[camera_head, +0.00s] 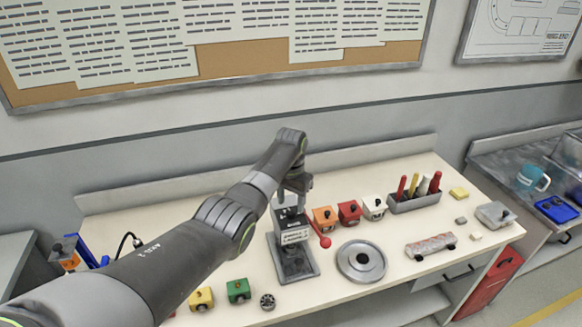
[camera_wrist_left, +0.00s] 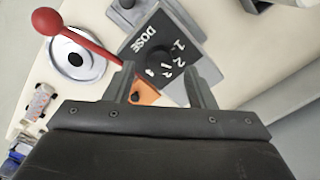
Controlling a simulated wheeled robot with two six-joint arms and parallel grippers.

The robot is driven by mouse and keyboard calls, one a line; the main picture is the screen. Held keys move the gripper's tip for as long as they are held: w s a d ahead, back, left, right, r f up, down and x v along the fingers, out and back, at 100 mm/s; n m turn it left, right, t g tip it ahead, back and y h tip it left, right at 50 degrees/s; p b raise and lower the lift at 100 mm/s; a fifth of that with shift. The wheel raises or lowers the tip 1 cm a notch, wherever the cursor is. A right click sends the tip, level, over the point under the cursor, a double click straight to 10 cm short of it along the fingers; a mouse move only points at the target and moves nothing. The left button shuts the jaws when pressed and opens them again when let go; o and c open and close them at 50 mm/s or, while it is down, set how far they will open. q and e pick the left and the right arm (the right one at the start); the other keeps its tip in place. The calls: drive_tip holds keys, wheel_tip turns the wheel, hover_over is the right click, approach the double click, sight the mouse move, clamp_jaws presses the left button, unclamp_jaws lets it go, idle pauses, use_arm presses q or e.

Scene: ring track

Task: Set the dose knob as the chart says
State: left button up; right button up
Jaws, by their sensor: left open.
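The dose dial (camera_wrist_left: 160,52) is a dark plate marked DOSE with a 1 and a 2 and less clear marks, seen in the left wrist view. Its dark round knob (camera_wrist_left: 156,64) lies between my left fingertips; I cannot tell whether they touch it. My left gripper (camera_wrist_left: 160,72) is open. In the head view it (camera_head: 297,186) is over the top of the grey press-like machine (camera_head: 292,258), and the dial is hidden there. A red-balled lever (camera_head: 324,241) sticks out from the machine. Papers on the board (camera_head: 150,45) have text too small to read. My right gripper is out of view.
Orange (camera_head: 325,218), red (camera_head: 349,212) and white (camera_head: 374,205) boxes stand just right of the machine. A round metal plate (camera_head: 361,262) lies in front of them. Yellow (camera_head: 201,298) and green (camera_head: 238,290) boxes sit near the front edge. A pen tray (camera_head: 414,203) stands behind.

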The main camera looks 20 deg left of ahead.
sight(291, 211)
use_arm(q)
wheel_tip(291, 211, up, 14)
drive_tip(key=b, duration=0.1)
drive_tip(key=shift+r, duration=0.25)
drive_tip(key=shift+f+b, duration=0.1)
drive_tip(key=shift+b, duration=0.2)
